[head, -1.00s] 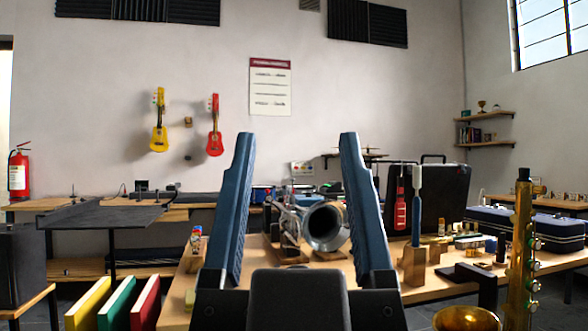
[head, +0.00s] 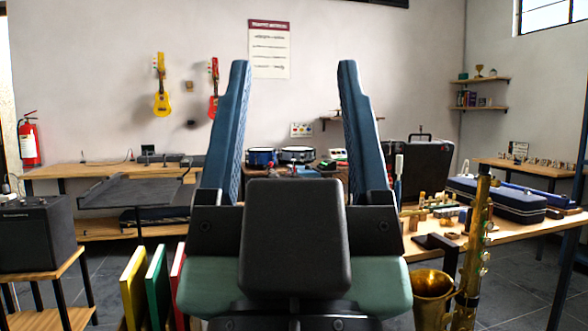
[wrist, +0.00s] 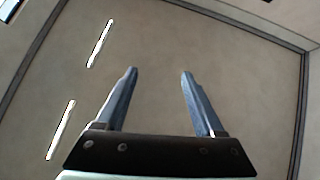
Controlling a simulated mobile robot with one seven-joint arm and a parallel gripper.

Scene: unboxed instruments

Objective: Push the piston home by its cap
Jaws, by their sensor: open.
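My gripper (head: 293,68) stands upright in the middle of the head view. Its two blue fingers are wide apart with nothing between them. In the wrist view my gripper (wrist: 158,72) is also open and empty, against only the ceiling and its strip lights. The piston and its cap cannot be made out in any current view. The brass instrument with a flared bell, seen earlier on the workbench, is now hidden behind my gripper and arm. The workbench (head: 535,231) shows at the right.
A brass saxophone (head: 474,245) stands upright at the right front. Yellow and green boards (head: 133,287) stand at the lower left. A black amplifier (head: 37,234) sits on a stool far left.

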